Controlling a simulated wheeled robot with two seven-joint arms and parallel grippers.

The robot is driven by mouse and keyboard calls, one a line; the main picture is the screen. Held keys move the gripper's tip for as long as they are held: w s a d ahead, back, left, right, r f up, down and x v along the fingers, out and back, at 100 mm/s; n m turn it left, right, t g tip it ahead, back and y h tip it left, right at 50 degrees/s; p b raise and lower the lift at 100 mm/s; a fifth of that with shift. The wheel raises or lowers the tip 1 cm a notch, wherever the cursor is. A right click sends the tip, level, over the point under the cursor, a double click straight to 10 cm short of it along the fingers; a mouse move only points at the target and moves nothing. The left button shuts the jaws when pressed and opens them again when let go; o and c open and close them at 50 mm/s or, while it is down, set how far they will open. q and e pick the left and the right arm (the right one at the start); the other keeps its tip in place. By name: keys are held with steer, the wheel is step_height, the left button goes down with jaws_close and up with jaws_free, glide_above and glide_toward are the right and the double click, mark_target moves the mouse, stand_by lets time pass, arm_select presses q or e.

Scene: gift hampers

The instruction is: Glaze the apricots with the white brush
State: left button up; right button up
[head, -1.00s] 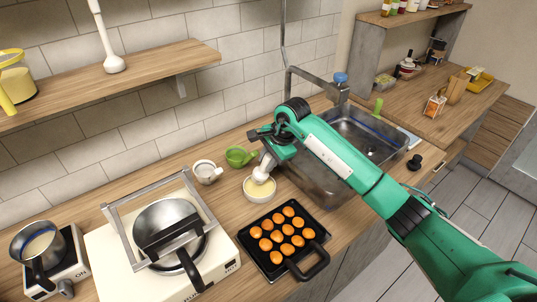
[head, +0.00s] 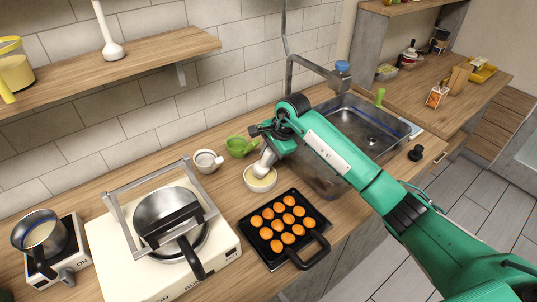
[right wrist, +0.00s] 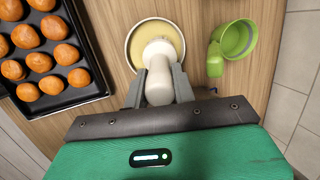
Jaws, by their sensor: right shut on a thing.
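The white brush (head: 264,163) is held in my right gripper (head: 269,153), whose fingers are closed around its handle in the right wrist view (right wrist: 158,88). The brush head points down into a small white bowl (head: 249,182) of pale yellow glaze (head: 261,181). It overlaps the glaze in both views; I cannot tell how deep it dips. The orange apricots (head: 287,224) sit in rows on a black tray (head: 266,252) in front of the bowl, with its handle toward the lower right. The tray also shows in the right wrist view (right wrist: 75,93). My left gripper is not in view.
A green cup (head: 240,147) and a white cup (head: 206,161) stand behind the bowl. A pan (head: 165,208) sits on a white cooker at left, with a metal frame (head: 118,225) over it. A saucepan (head: 38,232) is further left. The sink (head: 362,134) is at right.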

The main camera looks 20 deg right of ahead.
steer(key=shift+f+b, duration=0.6)
steer(key=shift+f, duration=0.05)
stand_by(0.8)
steer(key=shift+f+b, duration=0.1)
steer(key=shift+b, duration=0.3)
stand_by(1.4)
steer(key=shift+r+p, duration=1)
steer(key=shift+r, duration=2.55)
